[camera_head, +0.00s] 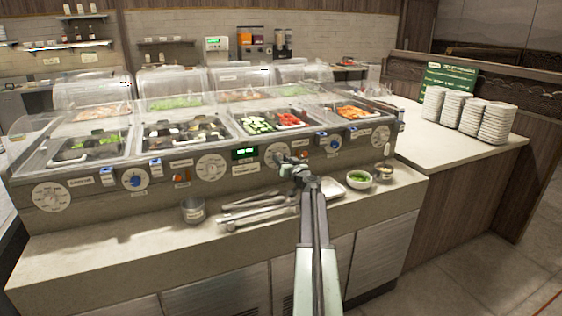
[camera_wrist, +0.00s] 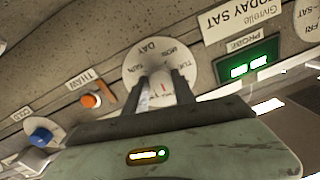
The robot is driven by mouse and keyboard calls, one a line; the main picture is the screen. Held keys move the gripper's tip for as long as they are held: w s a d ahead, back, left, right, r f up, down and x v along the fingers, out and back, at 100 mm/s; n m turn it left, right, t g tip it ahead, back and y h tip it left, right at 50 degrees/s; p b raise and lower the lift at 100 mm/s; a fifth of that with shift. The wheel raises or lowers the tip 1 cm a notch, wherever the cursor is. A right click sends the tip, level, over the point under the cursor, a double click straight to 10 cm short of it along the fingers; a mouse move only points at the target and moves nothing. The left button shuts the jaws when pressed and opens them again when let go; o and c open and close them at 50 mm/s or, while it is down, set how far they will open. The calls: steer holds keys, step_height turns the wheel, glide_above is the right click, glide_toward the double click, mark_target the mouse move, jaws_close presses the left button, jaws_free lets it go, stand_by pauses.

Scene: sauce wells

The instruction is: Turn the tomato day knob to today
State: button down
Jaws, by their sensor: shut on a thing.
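My gripper (camera_head: 287,162) is at a white day dial (camera_head: 272,151) on the counter's front panel, below the wells. In the wrist view the dial (camera_wrist: 183,50) appears with DAY and some weekday letters readable. My gripper (camera_wrist: 160,84) is shut on its pale centre knob (camera_wrist: 161,80), one finger on each side. A small red mark shows on the knob; which day it points to I cannot tell. The jaws hide part of the dial. A sign (camera_wrist: 238,14) reads TODAY SAT, upside down. Tomatoes (camera_head: 290,119) lie in a well above the gripped dial.
A green-lit probe display (camera_wrist: 250,68) is beside the dial. Tongs (camera_head: 255,212), a metal cup (camera_head: 193,210) and a bowl of greens (camera_head: 359,180) stand on the ledge below.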

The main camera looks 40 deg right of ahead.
steer(key=shift+w, duration=0.1)
steer(key=shift+w+a+m+h+b, duration=0.1)
steer(key=shift+m+h+b, duration=0.2)
steer(key=shift+m, duration=4.2)
steer(key=shift+a+m+h+b, duration=0.1)
steer(key=shift+m+h+b, duration=0.2)
steer(key=shift+m, duration=4.2)
steer(key=c, duration=1)
jaws_free()
steer(key=shift+c, duration=0.2)
steer(key=shift+d, duration=0.1)
